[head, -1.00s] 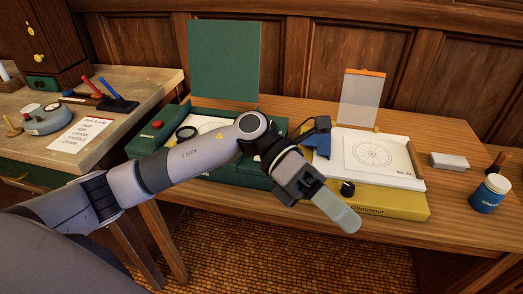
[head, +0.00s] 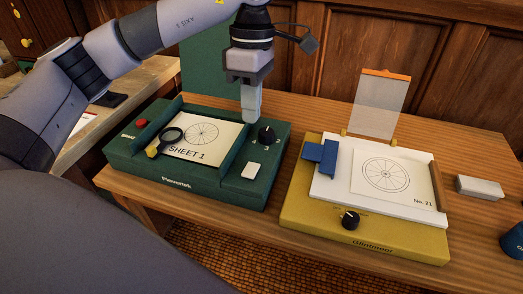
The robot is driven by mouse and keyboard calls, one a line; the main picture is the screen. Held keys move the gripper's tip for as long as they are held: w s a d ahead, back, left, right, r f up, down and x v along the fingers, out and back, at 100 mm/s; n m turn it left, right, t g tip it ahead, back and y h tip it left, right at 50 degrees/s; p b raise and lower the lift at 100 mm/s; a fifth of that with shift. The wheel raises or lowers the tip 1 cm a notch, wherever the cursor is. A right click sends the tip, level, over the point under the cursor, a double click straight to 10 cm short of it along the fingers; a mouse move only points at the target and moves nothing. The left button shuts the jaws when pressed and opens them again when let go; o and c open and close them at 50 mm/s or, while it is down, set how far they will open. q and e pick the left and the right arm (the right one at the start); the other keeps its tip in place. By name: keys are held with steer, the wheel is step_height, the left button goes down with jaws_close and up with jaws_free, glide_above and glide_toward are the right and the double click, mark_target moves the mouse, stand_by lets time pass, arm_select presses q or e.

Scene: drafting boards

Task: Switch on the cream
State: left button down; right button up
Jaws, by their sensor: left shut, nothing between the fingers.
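A small cream rectangular switch (head: 253,171) sits on the right side panel of the green drafting board (head: 180,185), below a black knob (head: 266,134). My left gripper (head: 249,118) is shut and empty. It points down over the back right part of the green board, just left of the black knob in the picture and behind the cream switch. The gripper is apart from the switch; whether its tips touch the board I cannot tell. My right gripper is not in view.
The green board also holds a red button (head: 141,123), a magnifier (head: 171,136) and a sheet (head: 203,134). To the right is a yellow board (head: 375,240) with a black knob, blue block (head: 321,153) and raised clear panel (head: 378,105). A grey block (head: 479,187) lies farther right.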

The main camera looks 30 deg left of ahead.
mark_target(249, 176)
arm_select(q)
steer(key=shift+w+a+r, duration=0.2)
steer(key=shift+w+a, duration=0.05)
steer(key=shift+w, duration=0.05)
steer(key=shift+s, duration=0.1)
steer(key=shift+f, duration=0.1)
steer(key=f, duration=0.4)
steer(key=s+f+p, duration=0.1)
steer(key=f, duration=0.4)
steer(key=s+f, duration=0.1)
steer(key=f, duration=0.3)
steer(key=shift+d+f+p, duration=0.25)
steer(key=shift+f+p, duration=0.05)
steer(key=shift+f, duration=0.1)
